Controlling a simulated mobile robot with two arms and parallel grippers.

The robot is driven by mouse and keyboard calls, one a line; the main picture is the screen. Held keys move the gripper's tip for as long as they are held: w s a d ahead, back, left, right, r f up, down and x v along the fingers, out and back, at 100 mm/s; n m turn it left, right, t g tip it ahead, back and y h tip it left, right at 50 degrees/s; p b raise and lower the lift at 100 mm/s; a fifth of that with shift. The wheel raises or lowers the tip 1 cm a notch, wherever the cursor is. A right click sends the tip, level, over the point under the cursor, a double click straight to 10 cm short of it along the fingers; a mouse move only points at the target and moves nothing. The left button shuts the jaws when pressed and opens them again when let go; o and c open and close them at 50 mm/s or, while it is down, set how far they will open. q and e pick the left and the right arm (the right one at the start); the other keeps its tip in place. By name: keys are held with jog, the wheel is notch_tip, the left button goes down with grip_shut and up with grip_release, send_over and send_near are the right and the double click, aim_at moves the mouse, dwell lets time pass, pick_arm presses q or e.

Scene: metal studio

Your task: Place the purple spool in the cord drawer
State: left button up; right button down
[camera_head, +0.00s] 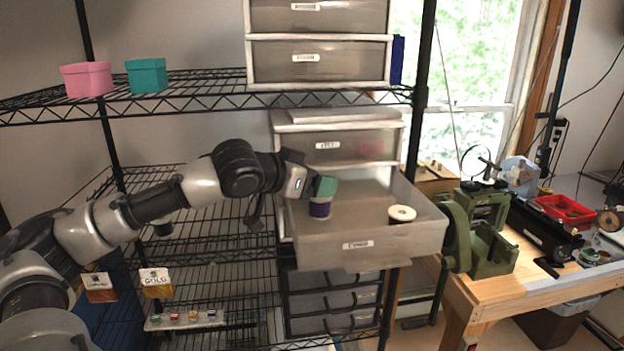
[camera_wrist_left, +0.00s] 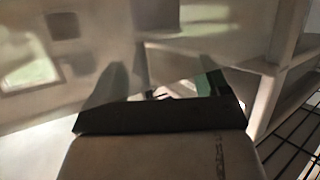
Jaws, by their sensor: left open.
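The purple spool (camera_head: 320,209) is at the left side of the pulled-out translucent drawer (camera_head: 425,236), seen through or over its wall. I cannot tell whether it rests on the drawer floor. The drawer's front label is too small to read surely. My left gripper (camera_head: 322,187) is open, directly above the spool, with a teal-green part at its end touching or nearly touching the spool's top. In the left wrist view the open left gripper (camera_wrist_left: 160,92) shows dark fingers with pale drawer surfaces beyond; the spool is not clear there. My right gripper is not in view.
A dark spool with a white top (camera_head: 402,214) is in the same drawer, to the right. A closed drawer (camera_head: 350,148) sits just above. Pink (camera_head: 87,79) and teal (camera_head: 146,75) boxes stand on the upper wire shelf. A green machine (camera_head: 482,230) stands right of the drawer.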

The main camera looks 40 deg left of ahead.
pick_arm(q)
jog(key=shift+r+p, duration=0.45)
jog(key=shift+r, duration=0.2)
jog(key=shift+s+a, duration=0.1)
jog(key=shift+s, duration=0.1)
jog(key=b+v, duration=0.5)
jog(key=v, duration=0.6)
jog(key=shift+s+r, duration=0.2)
jog(key=shift+s, duration=0.05)
jog(key=shift+c, duration=0.4)
